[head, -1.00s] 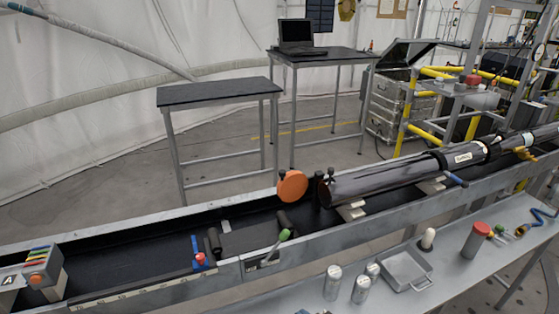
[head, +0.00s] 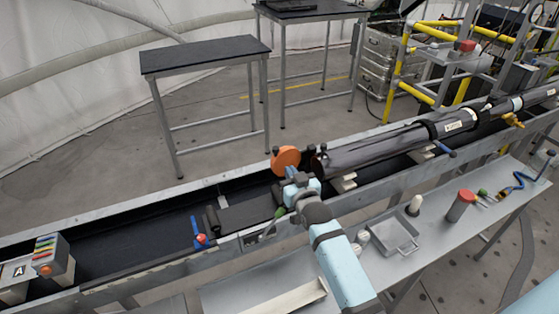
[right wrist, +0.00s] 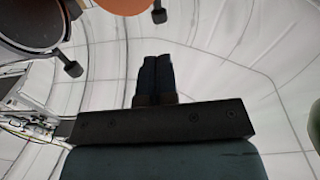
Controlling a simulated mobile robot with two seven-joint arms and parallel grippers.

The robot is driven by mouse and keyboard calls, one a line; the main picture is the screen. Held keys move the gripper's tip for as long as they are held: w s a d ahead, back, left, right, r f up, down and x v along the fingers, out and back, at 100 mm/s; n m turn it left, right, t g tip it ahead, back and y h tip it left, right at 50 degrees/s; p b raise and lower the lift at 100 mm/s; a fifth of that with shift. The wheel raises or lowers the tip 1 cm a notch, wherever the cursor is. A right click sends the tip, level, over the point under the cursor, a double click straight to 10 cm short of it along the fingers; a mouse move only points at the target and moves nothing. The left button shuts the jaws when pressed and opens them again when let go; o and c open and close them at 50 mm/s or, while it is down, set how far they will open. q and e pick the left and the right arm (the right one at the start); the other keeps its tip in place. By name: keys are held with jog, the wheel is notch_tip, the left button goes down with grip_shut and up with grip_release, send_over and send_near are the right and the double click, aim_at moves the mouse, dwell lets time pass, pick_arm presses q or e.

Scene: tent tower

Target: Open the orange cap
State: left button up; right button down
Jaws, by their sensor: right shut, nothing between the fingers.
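The orange cap (head: 284,157) is a round disc with dark knobs on its rim. It stands at the left end of the long dark tube (head: 375,148), with a gap between disc and tube end in the head view. My right gripper (head: 291,174) is just below and in front of the cap; its shut, empty fingers (right wrist: 155,78) show in the right wrist view. Whether they touch the cap I cannot tell. Part of an orange disc (right wrist: 122,4) shows at the top of the wrist view. My left gripper is not in view.
The tube rests on pale supports in a long metal trough (head: 130,210). A side bench (head: 440,240) at the front right holds a square tray (head: 393,238), a red-topped cylinder (head: 461,205) and small tools. Above the trough behind the cap is free space.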

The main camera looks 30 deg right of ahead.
aim_at(274, 151)
jog(key=w+b, duration=0.1)
jog(key=w, duration=0.1)
jog(key=w+b, duration=0.1)
jog(key=w, duration=0.1)
jog(key=w+b, duration=0.1)
jog(key=w, duration=0.1)
jog(key=shift+w+d+f, duration=0.3)
jog(key=shift+w+d, duration=0.1)
jog(key=shift+w+d+r+b, duration=0.1)
jog(key=shift+w+b, duration=0.45)
jog(key=shift+w, duration=0.3)
jog(key=shift+r, duration=0.1)
jog(key=shift+w+r+p, duration=0.1)
jog(key=shift+w+p, duration=0.3)
jog(key=shift+w, duration=0.7)
jog(key=shift+w+a+f, duration=0.2)
jog(key=shift+w, duration=0.3)
jog(key=shift+s+r, duration=0.1)
